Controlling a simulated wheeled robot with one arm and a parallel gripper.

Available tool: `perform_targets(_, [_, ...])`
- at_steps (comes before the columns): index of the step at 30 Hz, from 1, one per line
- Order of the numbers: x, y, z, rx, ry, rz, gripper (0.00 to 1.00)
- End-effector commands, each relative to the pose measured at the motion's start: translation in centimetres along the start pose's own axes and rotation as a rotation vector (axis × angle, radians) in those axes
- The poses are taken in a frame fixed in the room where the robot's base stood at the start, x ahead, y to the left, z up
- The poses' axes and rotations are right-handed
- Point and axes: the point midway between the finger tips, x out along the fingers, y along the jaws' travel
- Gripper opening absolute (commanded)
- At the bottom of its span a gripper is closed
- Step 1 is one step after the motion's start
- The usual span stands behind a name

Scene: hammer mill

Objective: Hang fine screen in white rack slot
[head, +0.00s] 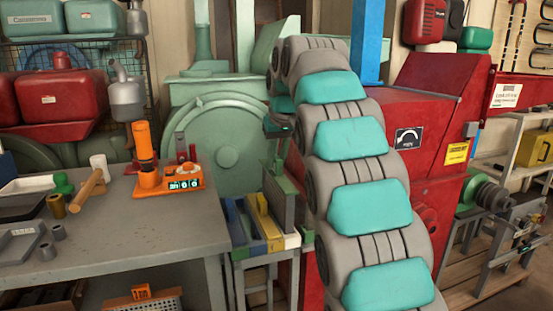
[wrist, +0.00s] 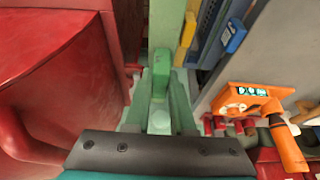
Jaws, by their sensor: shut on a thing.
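My gripper shows in the wrist view (wrist: 160,75), its pale green fingers shut on a narrow green-edged piece (wrist: 161,58) seen end-on. I cannot tell from its face whether this is the fine screen. In the head view my arm hides most of the gripper; a grey panel with a green top (head: 276,182) stands below it, at the back right of the rack. The rack (head: 265,247) has blue, yellow, white and green parts and stands right of the table. The white part (head: 292,241) is at its front right. Whether the held piece touches the rack cannot be told.
A grey table (head: 130,240) on the left bears an orange scale (head: 170,180), a wooden-handled mallet and trays. A red machine (head: 430,110) stands close on the right, and it fills the left of the wrist view (wrist: 50,70). A green mill housing (head: 228,145) stands behind the rack.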

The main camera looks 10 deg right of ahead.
Motion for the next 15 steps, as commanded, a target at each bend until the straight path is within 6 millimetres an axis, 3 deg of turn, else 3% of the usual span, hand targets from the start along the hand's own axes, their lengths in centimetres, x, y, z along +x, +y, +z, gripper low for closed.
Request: perform_targets(15, [1.04, 0.00, 0.42, 0.000, 0.002, 0.000, 0.00])
